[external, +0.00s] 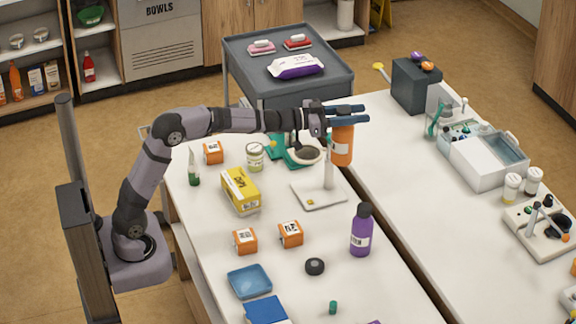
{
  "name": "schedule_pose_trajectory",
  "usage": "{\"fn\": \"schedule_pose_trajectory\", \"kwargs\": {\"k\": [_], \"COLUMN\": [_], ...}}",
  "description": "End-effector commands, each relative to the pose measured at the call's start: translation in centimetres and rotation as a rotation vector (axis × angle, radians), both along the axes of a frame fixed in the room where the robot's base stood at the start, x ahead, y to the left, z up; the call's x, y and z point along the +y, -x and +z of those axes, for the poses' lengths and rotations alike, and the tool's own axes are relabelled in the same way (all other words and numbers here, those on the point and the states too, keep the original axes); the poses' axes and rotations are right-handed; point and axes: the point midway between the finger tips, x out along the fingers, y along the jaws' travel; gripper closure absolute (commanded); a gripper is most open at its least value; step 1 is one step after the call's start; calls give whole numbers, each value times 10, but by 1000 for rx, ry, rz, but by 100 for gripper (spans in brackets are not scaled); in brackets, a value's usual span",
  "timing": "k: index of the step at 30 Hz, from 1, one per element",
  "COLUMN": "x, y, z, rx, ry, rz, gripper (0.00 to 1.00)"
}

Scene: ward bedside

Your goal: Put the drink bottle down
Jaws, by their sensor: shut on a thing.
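The bottle hangs upright below the fingers. From this view I cannot tell how far its base is above the table. A purple bottle (361,232) with a dark cap stands upright on the table's right side, apart from my gripper.
A white stand with a post (328,178) is just below the held bottle. Near it are a dark-bowled item (304,155), a jar (255,157), a yellow box (240,190) and small orange boxes (290,234). A dark gap (385,235) separates this table from the right one.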

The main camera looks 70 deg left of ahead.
Motion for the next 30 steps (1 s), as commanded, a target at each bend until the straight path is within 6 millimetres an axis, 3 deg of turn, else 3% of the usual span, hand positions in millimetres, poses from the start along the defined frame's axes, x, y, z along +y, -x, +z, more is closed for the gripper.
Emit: {"fn": "schedule_pose_trajectory", "kwargs": {"k": [8,12,15,19,24,28,30], "x": [95,143,169,191,201,203,202], "y": [53,100,138,187,234,257,256], "z": [14,14,11,5,-3,-7,-23], "rx": [-4,-1,-2,-1,-2,-2,1], "ry": [-1,0,0,2,1,-1,6], "rz": [33,35,27,16,-4,-15,-20], "gripper": [100,100,100,100,100,100,100]}}
